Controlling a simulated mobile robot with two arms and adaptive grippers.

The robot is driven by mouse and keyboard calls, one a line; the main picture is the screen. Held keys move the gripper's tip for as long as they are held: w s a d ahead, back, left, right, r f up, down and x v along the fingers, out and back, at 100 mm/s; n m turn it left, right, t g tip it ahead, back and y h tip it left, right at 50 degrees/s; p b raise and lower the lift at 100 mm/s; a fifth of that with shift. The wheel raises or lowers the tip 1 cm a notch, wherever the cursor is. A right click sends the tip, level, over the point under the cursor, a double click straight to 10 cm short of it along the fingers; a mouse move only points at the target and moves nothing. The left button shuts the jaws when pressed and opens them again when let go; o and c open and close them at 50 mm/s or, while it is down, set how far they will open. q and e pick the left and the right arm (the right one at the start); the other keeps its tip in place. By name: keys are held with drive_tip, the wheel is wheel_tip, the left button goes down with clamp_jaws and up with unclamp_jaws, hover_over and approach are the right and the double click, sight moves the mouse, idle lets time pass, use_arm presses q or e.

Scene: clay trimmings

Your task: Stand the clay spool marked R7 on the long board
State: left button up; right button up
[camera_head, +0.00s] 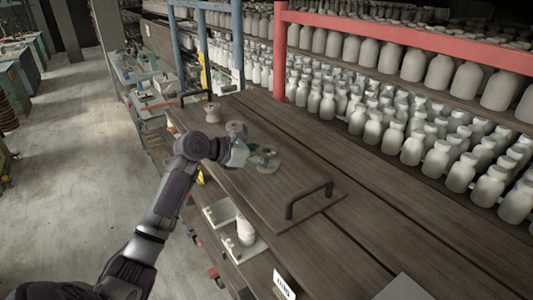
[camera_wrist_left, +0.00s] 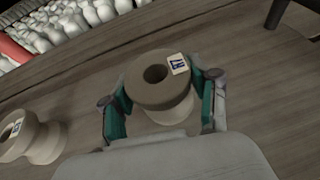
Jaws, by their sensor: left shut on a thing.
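The long board (camera_head: 262,194) is a dark wooden plank with black end handles, lying on the table. My left gripper (camera_head: 256,157) is over it, its green-padded fingers shut around a tan clay spool (camera_wrist_left: 160,82). The held spool looks upright in the wrist view, with a small dark-marked tag on its top rim; I cannot read it surely. Whether its base touches the board is hidden. A second spool (camera_head: 236,129) stands just behind my gripper, and it also shows at the left of the wrist view (camera_wrist_left: 35,140). A third spool (camera_head: 213,112) stands farther back. My right gripper is out of view.
The near handle (camera_head: 309,199) rises from the board in front of my gripper. Shelves of pale bottles (camera_head: 385,125) line the right, behind a red post (camera_head: 280,50). White pieces (camera_head: 245,232) stand on a lower shelf. Bare board lies between my gripper and the near handle.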

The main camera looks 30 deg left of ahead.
use_arm(q)
drive_tip(key=o, duration=1.4)
drive_tip(key=shift+s, duration=0.1)
drive_tip(key=shift+s+a, duration=0.15)
drive_tip(key=b+v, duration=0.5)
drive_tip(key=v, duration=0.5)
drive_tip(key=shift+s+a+r, duration=0.1)
drive_tip(key=shift+s+a, duration=0.1)
drive_tip(key=shift+s, duration=0.05)
drive_tip(key=shift+s+a+r, duration=0.15)
drive_tip(key=shift+s+r, duration=0.15)
drive_tip(key=shift+s, duration=0.05)
